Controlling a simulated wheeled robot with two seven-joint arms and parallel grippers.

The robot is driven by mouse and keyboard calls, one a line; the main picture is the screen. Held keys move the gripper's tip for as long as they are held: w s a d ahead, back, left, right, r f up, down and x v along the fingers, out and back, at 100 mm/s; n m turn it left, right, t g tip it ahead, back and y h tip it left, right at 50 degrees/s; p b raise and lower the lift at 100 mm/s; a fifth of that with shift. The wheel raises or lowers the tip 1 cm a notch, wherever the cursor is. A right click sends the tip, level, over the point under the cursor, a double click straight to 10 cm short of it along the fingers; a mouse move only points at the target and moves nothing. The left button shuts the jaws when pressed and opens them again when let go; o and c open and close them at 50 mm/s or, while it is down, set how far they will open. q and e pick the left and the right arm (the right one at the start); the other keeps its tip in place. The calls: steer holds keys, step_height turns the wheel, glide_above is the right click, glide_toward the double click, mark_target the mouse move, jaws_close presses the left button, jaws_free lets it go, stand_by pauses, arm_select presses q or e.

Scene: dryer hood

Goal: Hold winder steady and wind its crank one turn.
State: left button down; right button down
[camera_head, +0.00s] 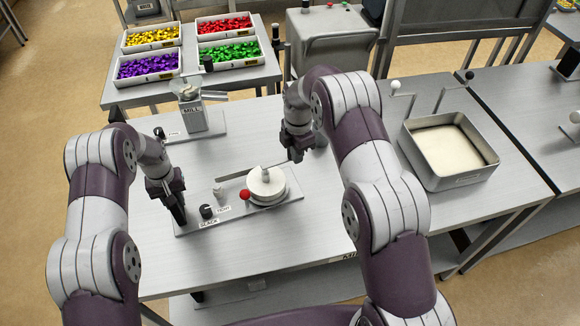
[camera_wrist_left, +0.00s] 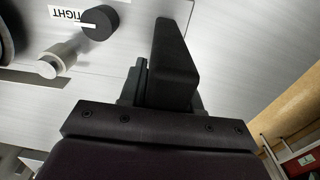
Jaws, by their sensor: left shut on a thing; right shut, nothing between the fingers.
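The winder's flat grey base plate (camera_head: 230,213) lies on the table. It carries a white round drum (camera_head: 267,188), a red knob (camera_head: 245,195) at the drum's left side, a small pale peg (camera_head: 218,191) and a black dial (camera_head: 206,211) with SLACK and TIGHT labels. My left gripper (camera_head: 179,215) is shut at the plate's left end; the part between its fingers is mostly hidden. In the left wrist view its dark fingers (camera_wrist_left: 168,75) stand beside the plate, near the black dial (camera_wrist_left: 99,22) and metal peg (camera_wrist_left: 60,60). My right gripper (camera_head: 297,156) is shut and empty, above and behind the drum.
A mill (camera_head: 192,115) stands behind the winder at the left. Trays of coloured pieces (camera_head: 148,66) sit on the back table. A metal basin (camera_head: 450,150) of pale material stands at the right. The table in front of the winder (camera_head: 240,245) is clear.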

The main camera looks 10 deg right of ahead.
arm_select(q)
steer(key=shift+s+f, duration=0.1)
steer(key=shift+s, duration=0.05)
arm_select(e)
steer(key=shift+w, duration=0.1)
step_height(320, 180, up, 7)
steer(key=s, duration=0.2)
steer(key=shift+s+a, duration=0.15)
steer(key=shift+a, duration=0.1)
stand_by(0.4)
arm_select(q)
steer(key=c, duration=0.7)
jaws_free()
